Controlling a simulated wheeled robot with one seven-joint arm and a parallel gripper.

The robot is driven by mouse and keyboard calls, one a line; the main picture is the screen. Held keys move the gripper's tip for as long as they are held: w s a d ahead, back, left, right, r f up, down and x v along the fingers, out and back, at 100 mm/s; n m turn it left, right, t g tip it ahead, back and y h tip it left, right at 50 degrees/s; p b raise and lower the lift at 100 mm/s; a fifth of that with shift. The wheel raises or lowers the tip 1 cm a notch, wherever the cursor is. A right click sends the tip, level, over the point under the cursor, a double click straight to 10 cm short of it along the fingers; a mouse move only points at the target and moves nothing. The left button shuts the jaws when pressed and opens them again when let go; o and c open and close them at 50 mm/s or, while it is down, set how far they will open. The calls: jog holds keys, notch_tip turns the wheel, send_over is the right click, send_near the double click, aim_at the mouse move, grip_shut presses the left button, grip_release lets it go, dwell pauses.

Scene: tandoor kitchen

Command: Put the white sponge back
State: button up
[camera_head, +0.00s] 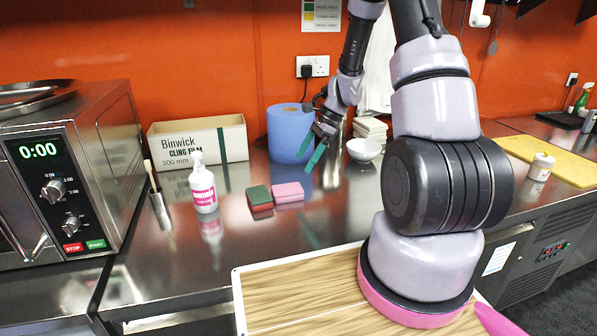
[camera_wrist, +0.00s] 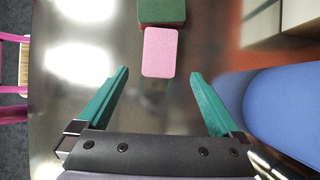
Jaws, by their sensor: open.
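No white sponge shows in either view. A pink sponge (camera_head: 287,192) lies on the steel counter (camera_head: 265,238), and it also shows in the wrist view (camera_wrist: 160,52). A green-topped sponge with a red lower part (camera_head: 259,198) lies beside it on the left; its green top shows at the top edge of the wrist view (camera_wrist: 162,10). My gripper (camera_head: 310,152) has green fingers. It is open and empty, above the counter and up and to the right of the pink sponge. In the wrist view the pink sponge lies beyond and between the fingertips (camera_wrist: 159,78).
A blue paper roll (camera_head: 285,132) stands close to my gripper, with a white bowl (camera_head: 363,149) to the right. A cling film box (camera_head: 198,142), a pump bottle (camera_head: 203,188) and a microwave (camera_head: 75,175) stand to the left. The counter before the sponges is clear.

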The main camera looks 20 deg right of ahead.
jog(key=s+r+n+t+h, duration=0.1)
jog(key=s+r+n, duration=0.2)
jog(key=r, duration=0.7)
jog(key=s+r+n+t+h, duration=0.1)
jog(key=s+r+n, duration=0.2)
jog(key=r, duration=0.7)
jog(key=s+r+n+t+h, duration=0.2)
jog(key=s+r+n+t, duration=0.3)
jog(key=s+r+n, duration=0.3)
jog(key=s+r, duration=0.4)
jog(key=s, duration=0.4)
jog(key=shift+s+a, duration=0.2)
jog(key=shift+r, duration=0.1)
